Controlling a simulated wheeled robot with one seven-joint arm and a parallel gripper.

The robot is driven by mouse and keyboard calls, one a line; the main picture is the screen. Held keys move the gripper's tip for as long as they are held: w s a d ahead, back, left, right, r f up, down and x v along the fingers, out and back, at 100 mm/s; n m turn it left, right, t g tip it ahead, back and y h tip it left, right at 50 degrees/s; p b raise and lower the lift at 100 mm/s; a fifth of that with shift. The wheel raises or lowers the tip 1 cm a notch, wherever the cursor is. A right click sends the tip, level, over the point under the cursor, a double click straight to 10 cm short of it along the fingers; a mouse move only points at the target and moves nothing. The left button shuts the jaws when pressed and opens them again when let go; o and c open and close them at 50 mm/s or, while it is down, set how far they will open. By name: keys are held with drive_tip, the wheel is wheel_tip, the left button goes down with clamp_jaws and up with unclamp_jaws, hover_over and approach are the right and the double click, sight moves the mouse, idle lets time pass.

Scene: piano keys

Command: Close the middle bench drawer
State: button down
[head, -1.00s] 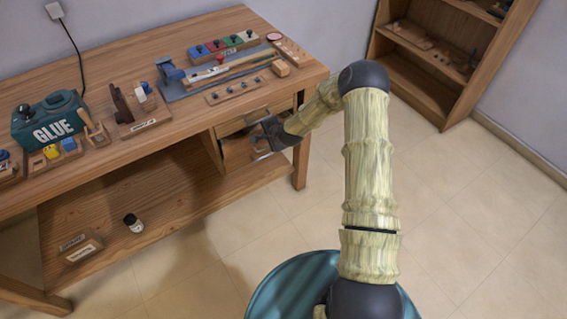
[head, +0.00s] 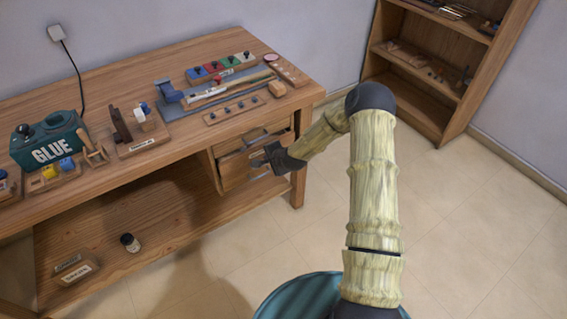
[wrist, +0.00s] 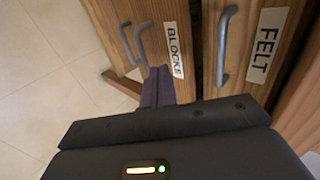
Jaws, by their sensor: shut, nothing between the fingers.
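The bench drawers sit under the right end of the workbench (head: 150,85). In the head view, the lower drawer front (head: 235,174) is partly hidden by my gripper. I cannot tell how far it stands out. My gripper (head: 262,160) is shut and empty, in front of the drawer fronts. In the wrist view, its fingertips (wrist: 160,72) are at the BLOCKS front, beside its handle (wrist: 141,44); contact is unclear.
A small bottle (head: 130,242) and labelled box (head: 75,268) are on the lower shelf. A bench leg (head: 298,186) stands beside my forearm. Floor is clear towards the bookcase (head: 440,75).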

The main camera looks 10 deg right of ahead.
drive_tip(key=v, duration=1)
drive_tip(key=shift+p, duration=0.35)
drive_tip(key=s+r+n+g+h, duration=0.1)
drive_tip(key=s+r+n, duration=0.3)
drive_tip(key=s, duration=0.4)
drive_tip(key=s+d+r+n+g+h, duration=0.1)
drive_tip(key=s+r+n+g, duration=0.2)
drive_tip(key=s, duration=0.6)
drive_tip(key=s+d+r+n+g+h, duration=0.1)
drive_tip(key=s+r+n+g, duration=0.1)
drive_tip(key=s+r+n, duration=0.4)
wheel_tip(320, 180, up, 3)
drive_tip(key=s, duration=0.2)
drive_tip(key=shift+s+n, duration=0.4)
drive_tip(key=shift+d, duration=0.1)
